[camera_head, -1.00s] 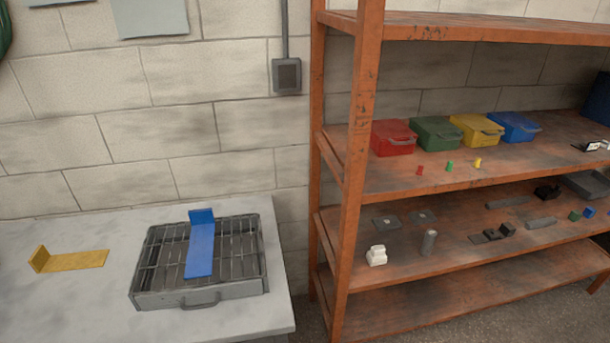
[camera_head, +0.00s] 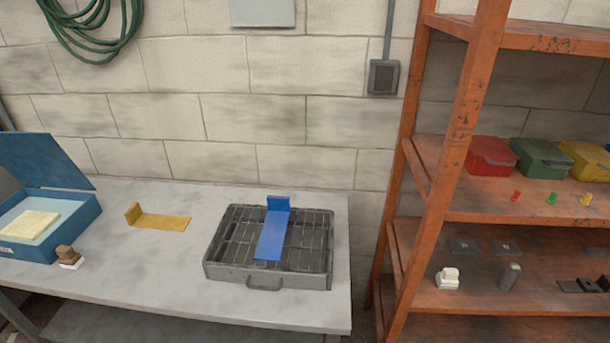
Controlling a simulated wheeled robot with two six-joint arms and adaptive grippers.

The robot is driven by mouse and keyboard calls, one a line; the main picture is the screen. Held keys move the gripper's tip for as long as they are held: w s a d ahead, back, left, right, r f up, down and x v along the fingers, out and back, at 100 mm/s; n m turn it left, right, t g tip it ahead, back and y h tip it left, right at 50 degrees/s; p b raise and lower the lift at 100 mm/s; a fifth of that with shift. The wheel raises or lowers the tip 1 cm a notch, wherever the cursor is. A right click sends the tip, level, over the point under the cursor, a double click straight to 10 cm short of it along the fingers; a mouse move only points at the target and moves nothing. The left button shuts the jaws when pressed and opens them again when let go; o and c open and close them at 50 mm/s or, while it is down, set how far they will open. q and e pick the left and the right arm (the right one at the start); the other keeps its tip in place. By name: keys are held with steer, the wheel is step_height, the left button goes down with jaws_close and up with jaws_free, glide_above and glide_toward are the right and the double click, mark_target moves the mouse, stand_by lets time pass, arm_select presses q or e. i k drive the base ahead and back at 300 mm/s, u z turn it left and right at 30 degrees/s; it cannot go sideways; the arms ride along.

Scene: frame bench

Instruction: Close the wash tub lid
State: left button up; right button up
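A blue wash tub (camera_head: 70,238) stands at the left end of the grey bench in the head view. Its lid (camera_head: 42,163) is raised and leans back at the rear of the tub. A pale yellow block (camera_head: 30,224), perhaps a sponge, shows in the open tub. The tub's left side is cut off by the picture edge. Neither of my grippers shows in this view.
A small brown-and-white brush-like object (camera_head: 69,257) stands at the tub's front right. A yellow bracket (camera_head: 158,219) and a grey rack tray (camera_head: 318,283) with a blue bracket (camera_head: 272,235) are on the bench (camera_head: 180,290). An orange shelf (camera_head: 445,150) stands right.

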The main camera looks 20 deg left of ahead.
mark_target(37, 159)
steer(key=u, duration=1.9)
steer(key=k, duration=0.2)
steer(key=u, duration=1.95)
steer(key=i, duration=3.3)
steer(key=z, duration=1.05)
steer(key=i, duration=0.8)
steer(key=z, duration=0.85)
